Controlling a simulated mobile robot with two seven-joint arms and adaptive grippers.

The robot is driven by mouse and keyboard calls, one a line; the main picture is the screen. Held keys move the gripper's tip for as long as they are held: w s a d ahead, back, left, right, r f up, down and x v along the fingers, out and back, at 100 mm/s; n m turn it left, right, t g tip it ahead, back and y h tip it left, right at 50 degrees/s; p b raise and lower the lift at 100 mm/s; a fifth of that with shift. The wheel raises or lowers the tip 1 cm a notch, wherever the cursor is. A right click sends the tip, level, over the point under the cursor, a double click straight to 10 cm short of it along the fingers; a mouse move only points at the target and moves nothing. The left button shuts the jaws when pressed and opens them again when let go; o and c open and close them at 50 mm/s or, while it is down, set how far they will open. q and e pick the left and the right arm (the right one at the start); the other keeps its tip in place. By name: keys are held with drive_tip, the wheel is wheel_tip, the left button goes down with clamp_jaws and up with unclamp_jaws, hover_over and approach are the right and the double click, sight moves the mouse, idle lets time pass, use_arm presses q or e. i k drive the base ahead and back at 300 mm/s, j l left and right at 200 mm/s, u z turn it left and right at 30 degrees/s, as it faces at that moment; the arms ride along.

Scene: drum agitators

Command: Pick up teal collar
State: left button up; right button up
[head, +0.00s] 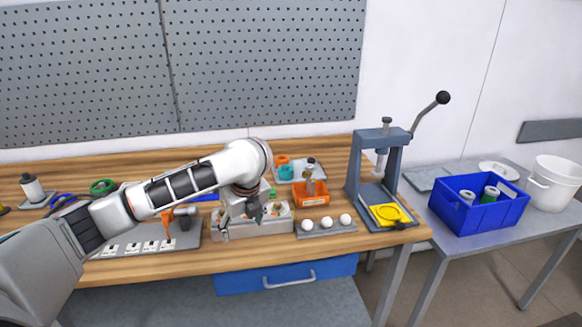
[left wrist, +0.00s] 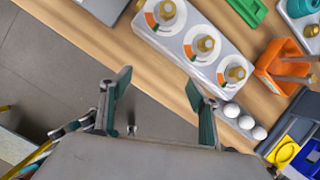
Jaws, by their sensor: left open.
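The teal collar (head: 285,172) sits on a grey tray at the back of the workbench, just in front of an orange ring. A teal round part, likely this collar, shows at the top right edge of the left wrist view (left wrist: 300,7), partly cut off. My left gripper (head: 254,210) is above the front of the bench, nearer and to the left of the collar. In the left wrist view its two fingers (left wrist: 158,88) are spread wide with nothing between them. My right gripper does not show.
A grey block with gold-topped posts and dials (left wrist: 192,42) lies near the left gripper. An orange bin (head: 311,196) stands in front of the collar's tray. White balls (head: 326,222) sit at the bench front. A lever press (head: 354,178) stands to the right.

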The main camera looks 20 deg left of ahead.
sight(286, 173)
drive_tip(key=i, duration=1.2)
